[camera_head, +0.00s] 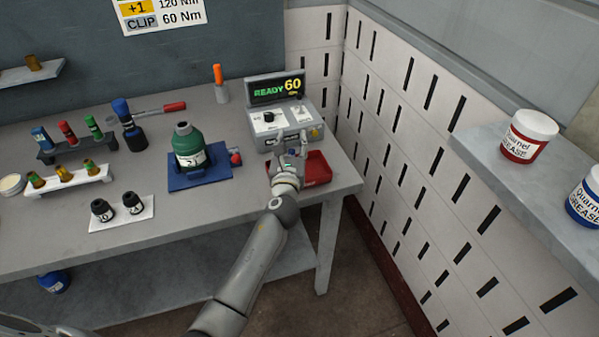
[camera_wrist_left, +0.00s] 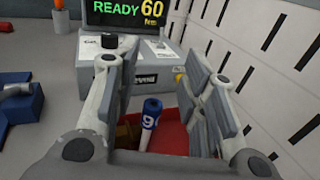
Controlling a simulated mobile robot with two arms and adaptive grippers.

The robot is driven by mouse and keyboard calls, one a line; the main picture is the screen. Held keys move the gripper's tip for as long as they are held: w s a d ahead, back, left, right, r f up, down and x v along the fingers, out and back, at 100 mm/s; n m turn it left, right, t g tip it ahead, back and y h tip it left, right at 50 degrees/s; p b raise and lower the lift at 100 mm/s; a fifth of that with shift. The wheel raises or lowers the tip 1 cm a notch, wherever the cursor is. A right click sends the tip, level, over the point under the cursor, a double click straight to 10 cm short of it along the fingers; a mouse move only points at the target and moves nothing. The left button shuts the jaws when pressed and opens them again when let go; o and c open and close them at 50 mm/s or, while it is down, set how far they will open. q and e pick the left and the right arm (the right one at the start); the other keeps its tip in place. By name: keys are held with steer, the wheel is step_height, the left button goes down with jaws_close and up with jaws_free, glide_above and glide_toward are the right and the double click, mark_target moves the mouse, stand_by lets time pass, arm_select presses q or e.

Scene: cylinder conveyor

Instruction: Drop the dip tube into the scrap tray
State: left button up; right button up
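The red scrap tray (camera_head: 318,168) sits at the right end of the bench, in front of the grey controller. My left gripper (camera_head: 291,141) is over the tray, its fingers pointing toward the controller. In the left wrist view its fingers (camera_wrist_left: 163,85) are spread wide. A blue and white tube with a marking (camera_wrist_left: 151,113), apparently the dip tube, shows between them against the red tray. I see a gap on both sides of it, with neither finger touching. Whether it rests in the tray or is above it I cannot tell. My right gripper is not in view.
The controller (camera_head: 286,117) reading "READY 60" stands close behind the gripper. A green bottle (camera_head: 188,146) stands on a blue base (camera_head: 225,168) to the left. Racks, black parts on a white plate (camera_head: 138,222) and a red-handled tool (camera_head: 172,107) lie further left. A slotted white wall is right.

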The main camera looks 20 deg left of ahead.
arm_select(q)
steer(key=v, duration=1.1)
steer(key=shift+s, duration=0.3)
